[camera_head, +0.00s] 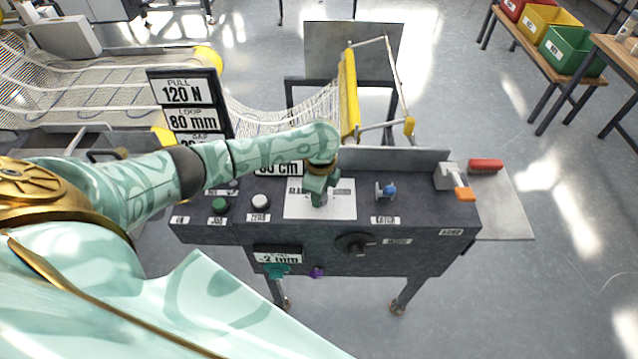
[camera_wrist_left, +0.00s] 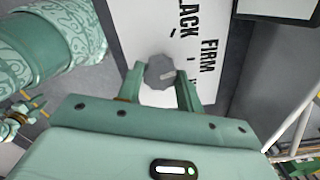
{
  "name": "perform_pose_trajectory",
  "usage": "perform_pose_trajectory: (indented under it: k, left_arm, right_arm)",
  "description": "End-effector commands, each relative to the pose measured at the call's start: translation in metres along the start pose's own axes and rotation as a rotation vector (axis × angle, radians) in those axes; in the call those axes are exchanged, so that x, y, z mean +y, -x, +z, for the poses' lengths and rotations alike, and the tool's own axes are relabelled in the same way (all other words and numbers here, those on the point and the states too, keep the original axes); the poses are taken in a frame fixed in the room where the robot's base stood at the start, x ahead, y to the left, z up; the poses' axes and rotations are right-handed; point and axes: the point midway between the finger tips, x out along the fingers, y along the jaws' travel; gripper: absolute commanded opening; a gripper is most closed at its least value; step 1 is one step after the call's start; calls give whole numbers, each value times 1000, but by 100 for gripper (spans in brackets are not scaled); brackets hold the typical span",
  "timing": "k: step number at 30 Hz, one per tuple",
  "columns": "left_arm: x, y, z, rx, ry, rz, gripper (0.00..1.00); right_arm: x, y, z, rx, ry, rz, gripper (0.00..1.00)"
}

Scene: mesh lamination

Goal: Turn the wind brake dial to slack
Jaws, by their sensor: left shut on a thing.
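The wind brake dial (camera_wrist_left: 160,74) is a grey many-sided knob with a pale pointer mark, seen in the left wrist view. It sits on a white label plate (camera_head: 338,208) printed with slack and firm words, partly covered. My left gripper (camera_wrist_left: 161,88) has its fingers on either side of the knob and is shut on it. In the head view my left gripper (camera_head: 319,198) comes down on the plate and hides the dial. Small teal parts at the left edge of the wrist view look like my right gripper; its jaws are unclear.
The dark console (camera_head: 420,215) also carries a green button (camera_head: 220,205), a white button (camera_head: 260,202), a blue-tipped latch (camera_head: 388,191) and a black front knob (camera_head: 356,244). A red-handled brush (camera_head: 486,165) lies on the right shelf. Mesh (camera_head: 275,118) runs behind.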

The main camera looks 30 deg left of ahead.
Motion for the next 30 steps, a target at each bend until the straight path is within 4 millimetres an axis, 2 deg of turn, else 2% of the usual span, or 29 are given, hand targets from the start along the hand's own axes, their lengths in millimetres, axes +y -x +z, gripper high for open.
perform_pose_trajectory:
  k: [1, 3, 12, 21, 30]
  left_arm:
    - [1, 9, -1, 2, 45, 2, 13]
    - [1, 8, -1, 2, 112, 2, 13]
    - [1, 5, -2, 3, 393, 2, 13]
    - [1, 2, -1, 2, 621, 3, 13]
    - [0, 1, -2, 3, 748, 2, 13]
  right_arm:
    - [1, 17, -3, 4, 0, 1, 36]
    - [2, 28, -5, 6, 0, 2, 36]
    - [4, 64, -11, 12, 0, 4, 36]
    - [5, 83, -14, 14, 0, 4, 36]
    - [5, 91, -15, 15, 0, 5, 36]
